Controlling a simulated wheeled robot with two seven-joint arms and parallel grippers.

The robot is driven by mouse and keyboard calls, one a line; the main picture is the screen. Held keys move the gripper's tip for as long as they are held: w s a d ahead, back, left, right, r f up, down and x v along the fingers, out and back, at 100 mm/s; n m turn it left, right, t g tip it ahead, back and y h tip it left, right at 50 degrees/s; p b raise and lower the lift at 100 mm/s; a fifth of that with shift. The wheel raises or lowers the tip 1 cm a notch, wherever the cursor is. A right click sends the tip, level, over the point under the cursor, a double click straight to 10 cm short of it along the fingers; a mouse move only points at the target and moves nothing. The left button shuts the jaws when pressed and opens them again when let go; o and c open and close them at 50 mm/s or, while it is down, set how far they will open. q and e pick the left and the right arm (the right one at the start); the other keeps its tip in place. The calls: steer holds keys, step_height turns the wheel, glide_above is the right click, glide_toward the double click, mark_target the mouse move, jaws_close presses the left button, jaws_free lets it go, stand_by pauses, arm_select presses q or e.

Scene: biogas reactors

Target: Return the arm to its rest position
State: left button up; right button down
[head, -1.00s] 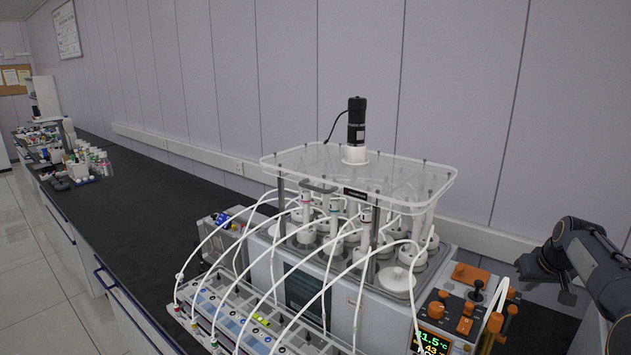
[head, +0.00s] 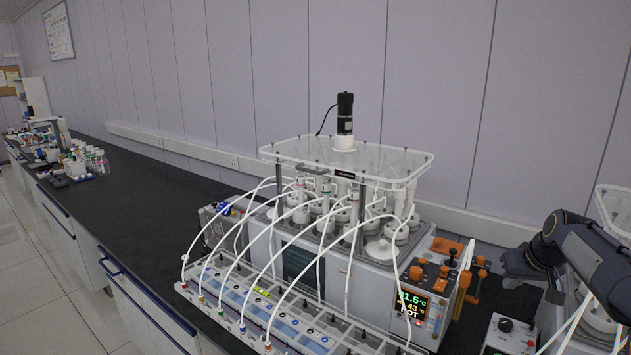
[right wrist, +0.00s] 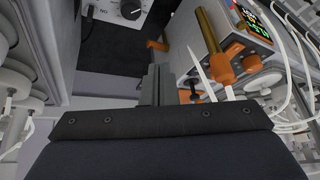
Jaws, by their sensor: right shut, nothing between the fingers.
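My right arm comes in from the right edge in the head view. Its dark gripper (head: 520,264) is in the air to the right of the first biogas reactor's orange control fittings. It looks apart from them. In the right wrist view the narrow fingers (right wrist: 152,86) are together and empty, with the dark gripper body filling the bottom. My left gripper is in neither view.
The first reactor (head: 345,260) has a clear lid, a motor, white tubes and a lit display (head: 412,304). A second reactor (head: 612,215) stands close behind my right arm. A control box (head: 508,334) is below the arm. The black bench (head: 140,190) has free room at left.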

steer(key=s+a+r+y+b, duration=0.1)
steer(key=s+a+r, duration=0.1)
steer(key=s+a, duration=0.6)
steer(key=s+a+f+y+b, duration=0.1)
steer(key=s+a+f, duration=0.4)
steer(key=s+a, duration=0.4)
steer(key=s+a+f+y+b, duration=0.1)
steer(key=s+a+f+y, duration=0.1)
steer(key=s+a+f, duration=0.4)
steer(key=s+a, duration=0.4)
steer(key=s, duration=0.6)
steer(key=shift+s+f+n+b, duration=0.2)
steer(key=shift+s+n+b, duration=0.1)
steer(key=shift+b, duration=0.1)
steer(key=shift+a, duration=0.1)
